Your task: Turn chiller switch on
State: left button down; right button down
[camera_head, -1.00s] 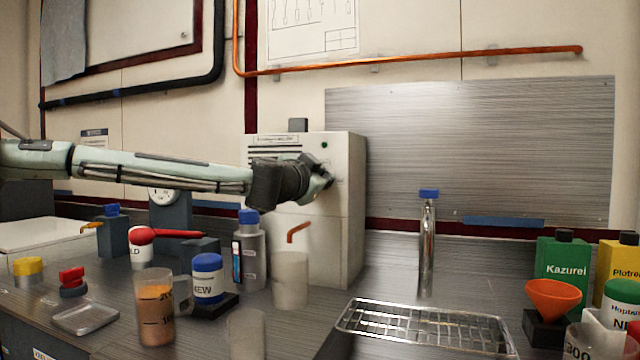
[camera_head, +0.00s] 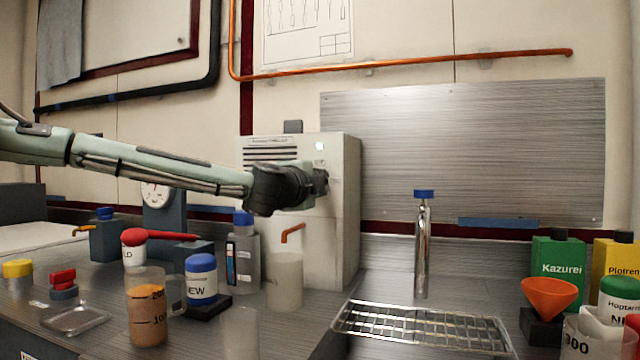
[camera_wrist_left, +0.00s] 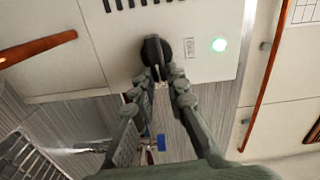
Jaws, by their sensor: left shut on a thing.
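The chiller (camera_head: 345,230) is a tall white box with dark vent slots on its front, standing on the bench. Its switch (camera_wrist_left: 153,50) is a black knob beside a small label in the left wrist view. The indicator light (camera_wrist_left: 219,44) near the knob glows bright white-green; it also shows lit in the head view (camera_head: 320,146). My left gripper (camera_wrist_left: 168,78) is shut on the knob, with a finger on either side of its lower part. In the head view, my left gripper (camera_head: 320,183) hides the knob.
An orange spout (camera_head: 292,233) sticks out of the chiller's front. A wire rack (camera_head: 420,328) and steel bottle (camera_head: 422,250) stand right of the chiller.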

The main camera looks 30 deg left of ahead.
pick_arm(q)
jog(key=shift+f+m, duration=0.1)
jog(key=shift+m, duration=0.4)
jog(key=c, duration=1.5)
grip_release()
jog(key=shift+c, duration=0.2)
jog(key=shift+s, duration=0.1)
jog(key=v, duration=1.2)
